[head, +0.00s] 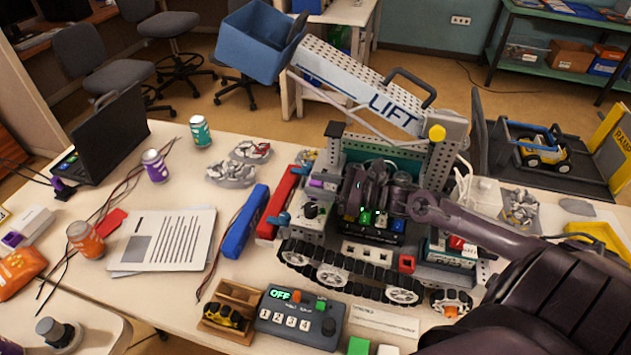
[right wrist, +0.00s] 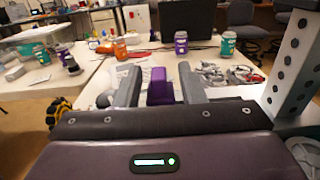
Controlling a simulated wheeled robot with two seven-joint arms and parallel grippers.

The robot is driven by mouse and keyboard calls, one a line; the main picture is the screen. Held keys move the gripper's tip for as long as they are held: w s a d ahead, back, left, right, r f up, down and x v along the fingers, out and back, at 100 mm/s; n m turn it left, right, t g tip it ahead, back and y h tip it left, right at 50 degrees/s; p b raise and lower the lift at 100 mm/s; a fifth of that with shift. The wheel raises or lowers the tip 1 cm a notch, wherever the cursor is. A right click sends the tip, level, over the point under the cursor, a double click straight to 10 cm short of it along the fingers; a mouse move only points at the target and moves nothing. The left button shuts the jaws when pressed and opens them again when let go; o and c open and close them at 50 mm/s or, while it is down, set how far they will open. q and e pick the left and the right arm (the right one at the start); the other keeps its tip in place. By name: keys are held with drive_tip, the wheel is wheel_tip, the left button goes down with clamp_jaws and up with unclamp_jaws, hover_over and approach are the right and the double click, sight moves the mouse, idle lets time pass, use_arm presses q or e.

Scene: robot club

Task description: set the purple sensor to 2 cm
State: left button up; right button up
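The purple sensor (head: 317,183) is a small purple block at the left side of the tracked robot model (head: 352,253), above a dark knob. My right gripper (head: 352,190) reaches over the model from the right, its fingers pointing left toward the sensor. In the right wrist view, the purple block (right wrist: 159,88) stands between the two grey fingers of the right gripper (right wrist: 160,85). Narrow gaps seem to show on both sides, so the gripper looks open around it. Any 2 cm mark is too small to read. My left gripper is not in view.
A control box (head: 298,318) with a green OFF display stands in front of the model. The white lift arm (head: 355,85) with a blue bin (head: 258,40) rises behind. A blue case (head: 246,222) and a red bar (head: 279,203) lie left of the model.

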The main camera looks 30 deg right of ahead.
drive_tip(key=shift+w+a, duration=0.35)
drive_tip(key=shift+a, duration=0.05)
clamp_jaws()
